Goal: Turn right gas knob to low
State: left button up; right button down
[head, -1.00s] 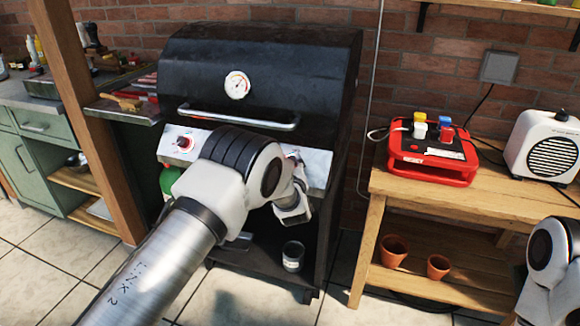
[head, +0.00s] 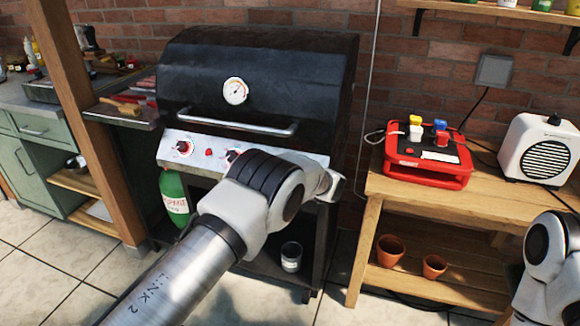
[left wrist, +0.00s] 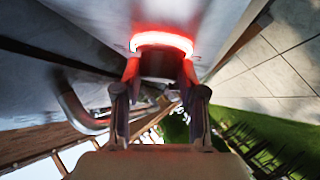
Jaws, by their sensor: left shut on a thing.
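The black grill (head: 262,80) has a light metal control panel (head: 200,140) below its lid handle. A left knob (head: 184,148) with a red ring shows on it, and part of another red-marked knob (head: 232,155) shows beside my left arm. In the left wrist view, a knob with a glowing red ring (left wrist: 161,41) stands at the panel, and my left gripper (left wrist: 161,72) is shut on its dark body, one finger on each side. In the head view my arm covers that knob and the fingers, so the knob's setting cannot be read. My right gripper is out of view.
A green gas bottle (head: 173,195) stands under the grill's left side, and a dark jar (head: 291,256) sits on its lower shelf. A wooden table (head: 390,190) at right bears a red device (head: 428,160) and a white speaker (head: 543,150).

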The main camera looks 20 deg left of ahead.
pick_arm(q)
jog(key=shift+f, duration=0.15)
dwell(0.3)
jog(key=o, duration=1.1)
jog(key=shift+d, duration=0.1)
jog(key=shift+o, duration=0.2)
jog(key=v, duration=0.7)
jog(key=shift+s+d, duration=0.1)
